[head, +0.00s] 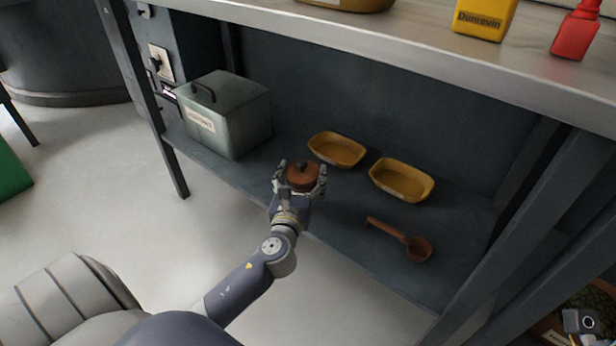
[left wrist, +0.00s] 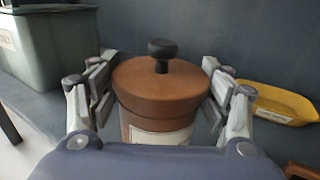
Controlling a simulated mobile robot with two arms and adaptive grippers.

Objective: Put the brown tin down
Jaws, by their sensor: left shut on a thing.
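The brown tin (head: 302,176) is a round, lidded can with a dark knob, upright between the fingers of my left gripper (head: 300,180). In the left wrist view the tin (left wrist: 160,95) shows its lid, knob and a pale label, with a finger of the left gripper (left wrist: 160,95) on each side. The left gripper is shut on it, at the front edge of the lower shelf (head: 340,210). I cannot tell whether the tin's base touches the shelf.
A grey-green lidded box (head: 228,120) stands on the shelf to the left. Two yellow trays (head: 337,150) (head: 402,180) lie behind and right of the tin. A brown ladle (head: 400,236) lies at right front. The upper worktop (head: 420,50) overhangs the shelf.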

